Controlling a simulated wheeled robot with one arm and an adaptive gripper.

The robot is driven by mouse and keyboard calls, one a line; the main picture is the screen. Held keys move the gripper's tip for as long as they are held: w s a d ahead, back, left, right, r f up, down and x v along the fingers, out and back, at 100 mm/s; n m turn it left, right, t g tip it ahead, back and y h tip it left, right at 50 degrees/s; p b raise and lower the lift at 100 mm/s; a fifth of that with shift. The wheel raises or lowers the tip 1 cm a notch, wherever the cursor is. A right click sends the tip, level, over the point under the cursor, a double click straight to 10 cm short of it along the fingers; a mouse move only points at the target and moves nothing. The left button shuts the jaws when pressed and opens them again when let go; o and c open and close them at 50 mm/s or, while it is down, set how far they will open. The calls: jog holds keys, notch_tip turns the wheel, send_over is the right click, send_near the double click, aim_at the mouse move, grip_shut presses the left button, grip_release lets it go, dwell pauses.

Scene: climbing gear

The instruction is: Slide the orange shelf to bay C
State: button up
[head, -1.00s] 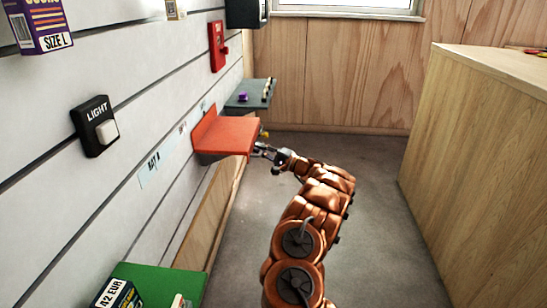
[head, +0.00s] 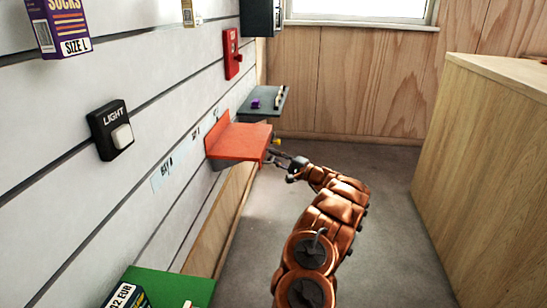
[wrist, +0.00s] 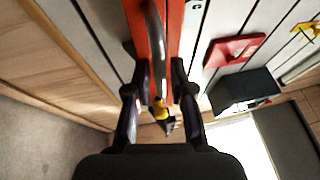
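The orange shelf (head: 238,142) is mounted on the slatted wall at the left in the head view, past the BAY A label (head: 163,176). More labels sit further along the wall, too small to read surely. In the wrist view the orange shelf (wrist: 143,22) runs up between my fingers, with a dark curved handle (wrist: 157,45) in front of it and a yellow part (wrist: 160,108) below. My gripper (head: 274,157) is at the shelf's front edge; in the wrist view my gripper (wrist: 155,90) has its fingers apart on both sides of the handle, with gaps showing.
A dark grey shelf (head: 266,104) with small items is on the wall just beyond the orange one. A green shelf (head: 165,288) is in the near left. A wooden counter (head: 485,170) stands at right. The floor between is clear.

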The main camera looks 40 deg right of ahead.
jog(key=v, duration=1.1)
jog(key=shift+s, duration=0.1)
